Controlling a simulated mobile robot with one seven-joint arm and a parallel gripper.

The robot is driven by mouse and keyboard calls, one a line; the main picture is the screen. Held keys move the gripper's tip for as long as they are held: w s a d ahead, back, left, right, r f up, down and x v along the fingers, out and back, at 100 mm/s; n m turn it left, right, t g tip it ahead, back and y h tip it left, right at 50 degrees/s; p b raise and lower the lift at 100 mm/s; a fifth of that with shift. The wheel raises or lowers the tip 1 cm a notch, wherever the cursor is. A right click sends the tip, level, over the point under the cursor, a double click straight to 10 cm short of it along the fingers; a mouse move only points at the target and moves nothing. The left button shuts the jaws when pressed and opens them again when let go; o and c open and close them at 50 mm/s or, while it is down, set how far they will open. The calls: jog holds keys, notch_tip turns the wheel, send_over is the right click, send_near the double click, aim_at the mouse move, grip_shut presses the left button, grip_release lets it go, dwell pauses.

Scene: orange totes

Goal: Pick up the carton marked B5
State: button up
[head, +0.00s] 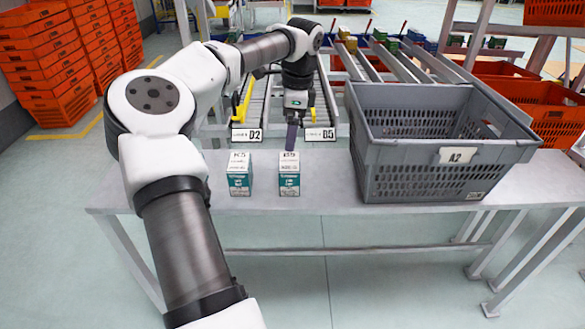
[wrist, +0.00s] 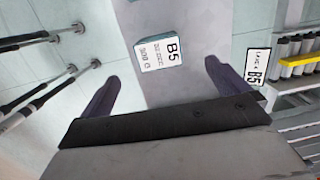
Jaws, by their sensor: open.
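The carton marked B5 (head: 289,175) stands upright on the grey table, white on top and teal below. Its labelled top also shows in the wrist view (wrist: 162,40), beyond the fingertips and between their lines. My gripper (wrist: 158,72) is open and empty, its two dark fingers spread apart. In the head view my gripper (head: 292,136) is above and just behind the carton, pointing down; I cannot tell the exact gap. A similar carton marked K5 (head: 240,175) stands to the left of B5, a short gap apart.
A grey tote marked A2 (head: 415,152) stands on the table (head: 330,203) to the right of the cartons. Behind the table are roller lanes with signs D2 (head: 247,135) and B5 (head: 321,134). Stacked orange totes (head: 45,65) stand at the far left. The table's left end is clear.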

aim_at(289, 161)
jog(key=f, duration=0.4)
jog(key=f+p, duration=0.1)
jog(key=f, duration=0.2)
jog(key=shift+s+a, duration=0.15)
jog(key=shift+a, duration=0.2)
jog(key=shift+d+f+p, duration=0.1)
jog(key=shift+f+p, duration=0.35)
jog(key=shift+f, duration=0.3)
notch_tip(289, 161, down, 4)
jog(key=shift+s+f+p, duration=0.1)
jog(key=shift+p, duration=0.5)
jog(key=c, duration=1.1)
jog(key=shift+c, duration=0.2)
